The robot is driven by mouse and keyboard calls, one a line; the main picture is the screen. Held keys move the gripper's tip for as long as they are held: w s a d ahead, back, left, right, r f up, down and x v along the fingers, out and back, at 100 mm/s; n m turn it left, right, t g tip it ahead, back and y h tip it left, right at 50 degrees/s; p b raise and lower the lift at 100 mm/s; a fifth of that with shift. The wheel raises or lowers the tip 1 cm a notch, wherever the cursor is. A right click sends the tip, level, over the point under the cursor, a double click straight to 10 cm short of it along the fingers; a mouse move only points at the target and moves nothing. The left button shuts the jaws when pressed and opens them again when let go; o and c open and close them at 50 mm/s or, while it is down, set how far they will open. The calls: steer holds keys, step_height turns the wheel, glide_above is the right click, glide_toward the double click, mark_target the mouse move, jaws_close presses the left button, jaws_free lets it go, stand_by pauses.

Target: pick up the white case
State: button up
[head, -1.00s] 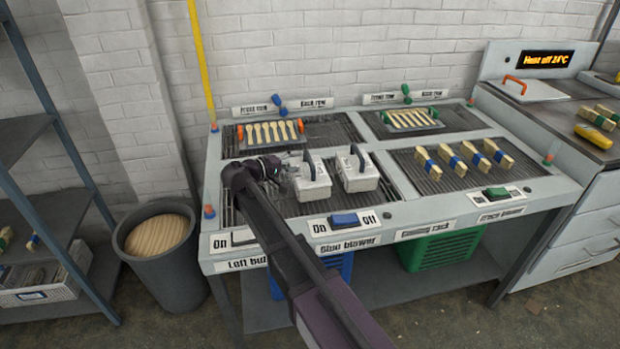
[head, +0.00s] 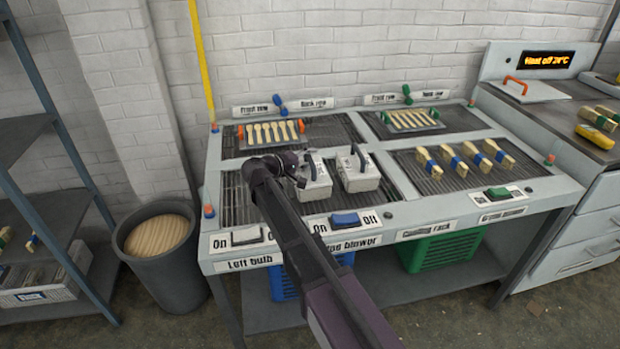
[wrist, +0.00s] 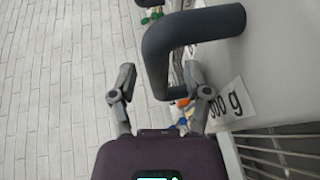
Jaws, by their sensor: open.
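Two white cases with dark upright handles stand side by side on the front-left grille, a left one (head: 318,187) and a right one (head: 361,177). My gripper (head: 300,172) is beside the left case, at its left side near handle height, and partly covers it. In the wrist view my gripper (wrist: 158,82) is open and its fingers are spread. The pale case wall (wrist: 262,70) fills the right side and bears a partly hidden weight label ending in "00 g".
Wooden spoons lie in racks (head: 272,132) behind, and short wooden pieces (head: 465,158) lie on the right grille. Front switches include a blue one (head: 344,220). A grey bin (head: 160,262) and shelf stand left. Space above the cases is clear.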

jaws_close()
steer(key=shift+a+r, duration=0.1)
stand_by(0.5)
step_height(320, 180, up, 10)
steer(key=p, duration=1)
stand_by(0.6)
